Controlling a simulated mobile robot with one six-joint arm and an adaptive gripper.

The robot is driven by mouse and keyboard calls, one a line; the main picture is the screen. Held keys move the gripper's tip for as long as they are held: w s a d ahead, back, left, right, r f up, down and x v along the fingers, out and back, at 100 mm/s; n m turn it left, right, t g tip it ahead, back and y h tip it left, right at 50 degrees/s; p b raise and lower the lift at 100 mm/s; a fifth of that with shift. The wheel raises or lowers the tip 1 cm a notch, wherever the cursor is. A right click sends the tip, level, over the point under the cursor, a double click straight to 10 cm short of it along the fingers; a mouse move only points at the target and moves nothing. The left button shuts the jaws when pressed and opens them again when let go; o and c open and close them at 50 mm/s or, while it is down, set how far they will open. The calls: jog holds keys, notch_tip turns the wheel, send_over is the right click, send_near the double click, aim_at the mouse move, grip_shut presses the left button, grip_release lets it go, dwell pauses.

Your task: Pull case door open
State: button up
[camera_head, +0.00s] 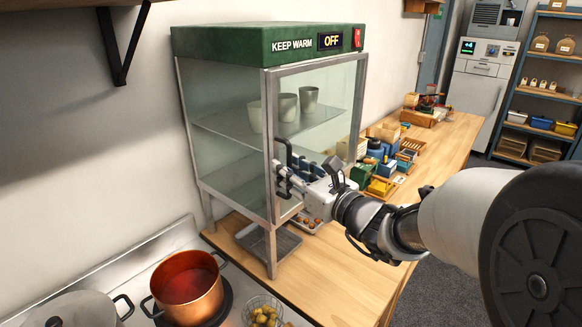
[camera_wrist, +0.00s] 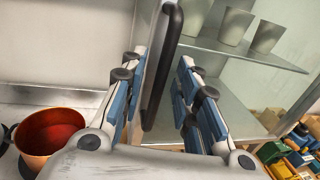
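The glass warming case (camera_head: 222,45) has a green top marked KEEP WARM and OFF, and stands on the wooden counter. Its glass door (camera_head: 335,90) looks shut. The black upright door handle (camera_head: 289,155) is at the door's left edge. In the wrist view the handle (camera_wrist: 162,75) stands between my two fingers, with a gap visible on each side. My gripper (camera_head: 287,178) is open around the handle, and its blue-padded fingers also show in the wrist view (camera_wrist: 160,88). The gripper partly hides the handle's lower part in the head view.
Several pale cups (camera_head: 288,106) stand on the shelf inside the case. A copper pot (camera_head: 188,285) sits on the stove at the lower left. Boxes and trays (camera_head: 382,187) crowd the counter right of the case. The counter front (camera_head: 340,275) is clear.

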jog(key=shift+w+a, duration=0.25)
jog(key=shift+c, duration=0.4)
grip_shut()
dwell(0.4)
